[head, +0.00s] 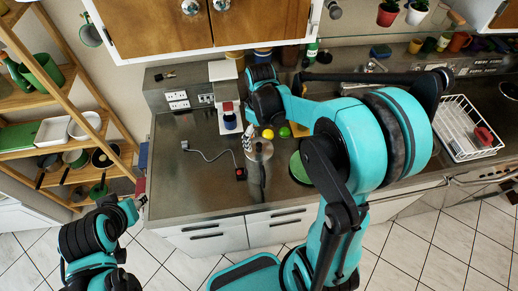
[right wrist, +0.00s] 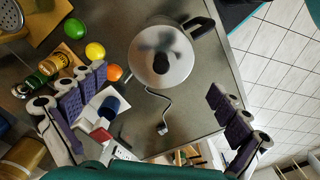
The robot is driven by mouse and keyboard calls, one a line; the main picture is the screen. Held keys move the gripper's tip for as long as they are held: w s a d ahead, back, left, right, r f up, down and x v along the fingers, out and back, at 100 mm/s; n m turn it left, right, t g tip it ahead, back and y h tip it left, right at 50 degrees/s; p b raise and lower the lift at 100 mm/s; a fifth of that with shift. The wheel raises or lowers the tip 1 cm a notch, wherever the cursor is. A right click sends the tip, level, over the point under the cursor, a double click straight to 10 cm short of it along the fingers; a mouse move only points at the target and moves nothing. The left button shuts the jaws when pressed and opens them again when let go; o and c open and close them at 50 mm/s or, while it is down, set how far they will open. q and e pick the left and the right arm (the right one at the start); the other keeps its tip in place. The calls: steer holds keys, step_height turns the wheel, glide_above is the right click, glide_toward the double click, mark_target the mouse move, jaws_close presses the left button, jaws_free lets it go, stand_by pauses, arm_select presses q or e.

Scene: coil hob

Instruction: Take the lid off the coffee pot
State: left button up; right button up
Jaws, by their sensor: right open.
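The silver coffee pot (head: 259,152) stands upright near the front edge of the metal counter in the head view. In the right wrist view, the coffee pot (right wrist: 147,72) shows from above with its round lid on. The lid has a black knob (right wrist: 163,64), and a black handle (right wrist: 201,27) sticks out at the upper right. My right gripper (right wrist: 155,82) is open and empty, its fingers spread wide on either side below the pot, apart from it. In the head view my right arm partly hides the gripper. My left gripper (head: 142,200) is small at the lower left, its fingers unclear.
Yellow (right wrist: 95,51), green (right wrist: 75,28) and orange (right wrist: 115,73) balls lie beside the pot. A blue, white and red item (head: 229,118) stands behind it. A cord (head: 208,156) lies on the counter to its left. A dish rack (head: 463,130) stands far right.

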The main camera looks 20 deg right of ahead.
mark_target(259, 145)
steer(key=f, duration=0.5)
steer(key=shift+w+a+f, duration=0.1)
steer(key=shift+a+f, duration=0.1)
steer(key=shift+f, duration=0.2)
steer(key=c, duration=1.5)
steer(key=shift+s+a, duration=0.1)
steer(key=shift+s, duration=0.1)
steer(key=c, duration=0.3)
